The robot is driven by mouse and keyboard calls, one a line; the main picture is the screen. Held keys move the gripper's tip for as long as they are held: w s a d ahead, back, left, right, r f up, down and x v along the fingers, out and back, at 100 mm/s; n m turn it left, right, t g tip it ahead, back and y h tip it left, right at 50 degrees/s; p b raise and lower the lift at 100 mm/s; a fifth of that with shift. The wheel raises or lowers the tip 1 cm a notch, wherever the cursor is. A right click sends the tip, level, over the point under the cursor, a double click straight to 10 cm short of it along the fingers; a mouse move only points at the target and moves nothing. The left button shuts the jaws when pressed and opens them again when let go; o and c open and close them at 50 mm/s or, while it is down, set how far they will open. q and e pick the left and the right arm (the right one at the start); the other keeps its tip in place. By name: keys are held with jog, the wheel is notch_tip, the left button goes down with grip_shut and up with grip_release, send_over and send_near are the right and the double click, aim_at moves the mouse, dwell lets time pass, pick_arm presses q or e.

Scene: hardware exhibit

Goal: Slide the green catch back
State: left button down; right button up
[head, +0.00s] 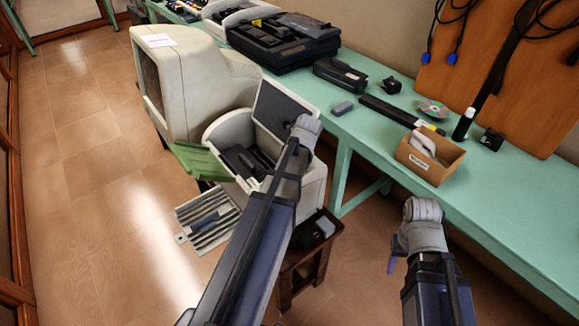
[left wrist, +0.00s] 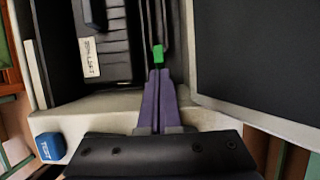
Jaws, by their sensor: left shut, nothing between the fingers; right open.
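The green catch (left wrist: 158,54) is a small bright green block on a dark rail inside the open beige machine (head: 313,190). In the left wrist view, my left gripper (left wrist: 159,74) is shut and empty. Its purple fingertips are right at the near end of the catch; I cannot tell whether they touch it. In the head view, my left arm hides these fingers and the catch. My right gripper (head: 393,260) is open and empty, in front of the bench and away from the machine.
The raised dark lid panel (left wrist: 257,62) stands close right of my left fingers. A blue block (left wrist: 50,146) sits at lower left. A green flap (head: 203,161) hangs off the machine, beside a large beige monitor (head: 185,85). A cardboard box (head: 430,158) stands on the green bench (head: 490,215).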

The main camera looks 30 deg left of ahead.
pick_arm(q)
jog(key=a, duration=0.1)
jog(key=w+a, duration=0.1)
jog(key=a, duration=0.1)
jog(key=shift+w+a, duration=0.25)
jog(key=shift+w, duration=0.05)
jog(key=shift+r, duration=0.1)
pick_arm(e)
jog(key=shift+r, duration=0.1)
